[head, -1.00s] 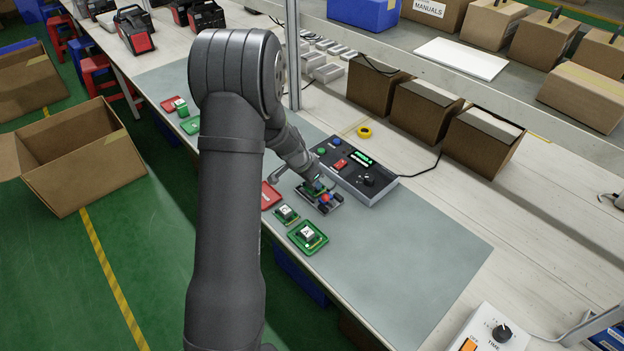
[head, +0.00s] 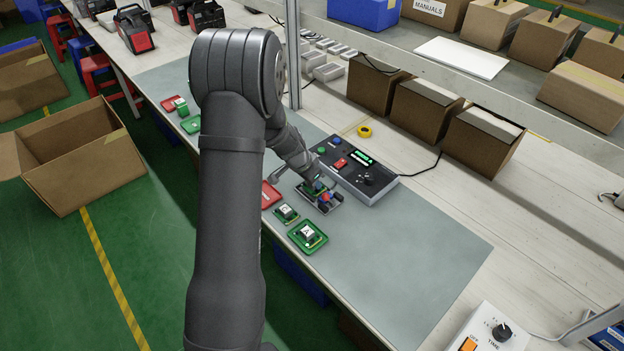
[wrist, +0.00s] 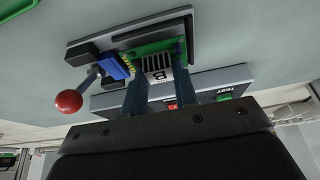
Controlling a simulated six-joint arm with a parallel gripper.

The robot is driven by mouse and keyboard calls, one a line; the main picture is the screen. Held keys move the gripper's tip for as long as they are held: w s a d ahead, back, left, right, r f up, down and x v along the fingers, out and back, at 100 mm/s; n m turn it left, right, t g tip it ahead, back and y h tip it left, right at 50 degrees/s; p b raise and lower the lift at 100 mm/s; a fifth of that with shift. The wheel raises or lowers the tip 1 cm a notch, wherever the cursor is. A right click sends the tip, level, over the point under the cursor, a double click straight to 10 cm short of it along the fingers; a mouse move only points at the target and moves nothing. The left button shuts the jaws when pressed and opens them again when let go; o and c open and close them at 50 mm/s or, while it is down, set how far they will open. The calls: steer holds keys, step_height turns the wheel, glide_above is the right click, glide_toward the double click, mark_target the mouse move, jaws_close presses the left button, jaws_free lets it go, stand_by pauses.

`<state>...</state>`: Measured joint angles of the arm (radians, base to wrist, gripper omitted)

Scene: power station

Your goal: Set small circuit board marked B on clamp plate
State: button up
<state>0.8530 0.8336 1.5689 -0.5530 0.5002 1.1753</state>
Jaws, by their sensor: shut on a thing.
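The small circuit board marked B (wrist: 160,46) is green with a white label, seen between my fingers in the wrist view. My gripper (head: 316,187) is shut on it, with a finger at each side. The board lies over the grey clamp plate (wrist: 122,31), inside its outline. I cannot tell whether it rests fully on the plate. In the head view the clamp plate (head: 334,207) is partly hidden by my gripper. A lever with a red ball (wrist: 69,101) and a blue block (wrist: 113,66) sit at one end of the plate.
A grey test box (head: 357,172) stands just behind the clamp plate. Green boards marked with other letters sit in front, on green trays (head: 308,237), near a red tray (head: 270,195). The mat (head: 410,250) is clear to the right.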

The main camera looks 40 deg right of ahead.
steer(key=shift+f, duration=0.45)
steer(key=o, duration=1.1)
steer(key=shift+c, duration=0.2)
steer(key=v, duration=1.7)
steer(key=shift+r, duration=0.25)
steer(key=x, duration=1.7)
steer(key=shift+f, duration=0.3)
steer(key=shift+r, duration=0.1)
steer(key=shift+r, duration=0.1)
